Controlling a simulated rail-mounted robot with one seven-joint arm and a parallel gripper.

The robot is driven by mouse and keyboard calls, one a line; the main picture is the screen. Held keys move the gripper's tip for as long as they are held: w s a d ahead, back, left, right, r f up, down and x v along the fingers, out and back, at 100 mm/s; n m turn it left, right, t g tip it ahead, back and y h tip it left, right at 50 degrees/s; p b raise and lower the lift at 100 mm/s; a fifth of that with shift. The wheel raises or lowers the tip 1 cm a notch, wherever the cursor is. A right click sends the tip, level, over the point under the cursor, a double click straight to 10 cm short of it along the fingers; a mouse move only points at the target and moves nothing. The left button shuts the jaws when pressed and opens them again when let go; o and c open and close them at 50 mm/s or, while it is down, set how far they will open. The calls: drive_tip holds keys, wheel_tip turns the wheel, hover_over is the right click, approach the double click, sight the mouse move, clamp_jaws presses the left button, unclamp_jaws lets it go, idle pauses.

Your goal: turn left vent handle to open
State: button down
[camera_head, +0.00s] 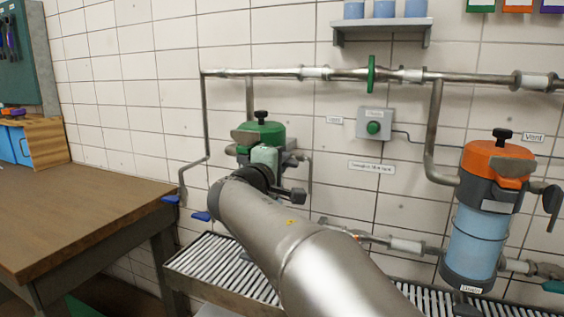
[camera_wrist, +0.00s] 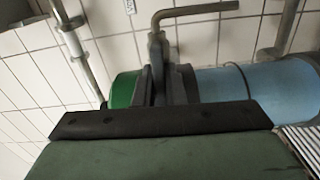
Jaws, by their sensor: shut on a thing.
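The left filter housing has a green lid (camera_head: 260,133) and a black top knob, and my arm hides most of its body in the head view. In the wrist view its green lid (camera_wrist: 124,90) and blue body (camera_wrist: 240,84) lie sideways. A metal vent fitting with a bent pipe (camera_wrist: 200,9) shows in front of it. My gripper (camera_wrist: 160,92) is at this fitting, shut on the left vent handle. The handle is mostly hidden, so its angle is hard to tell. The pale green gripper body also shows in the head view (camera_head: 264,156), close against the housing.
A second housing with an orange lid (camera_head: 497,155) stands at right, with a black vent handle (camera_head: 552,199). A button box (camera_head: 376,124) is on the wall. A drain grate (camera_head: 217,263) lies below; a workbench (camera_head: 80,215) is at left.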

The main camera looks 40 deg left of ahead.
drive_tip(key=shift+f+n, duration=0.15)
drive_tip(key=shift+n, duration=0.35)
drive_tip(key=c, duration=1.5)
unclamp_jaws()
drive_tip(key=shift+s, duration=0.15)
drive_tip(key=b+v, duration=0.1)
drive_tip(key=v, duration=1.6)
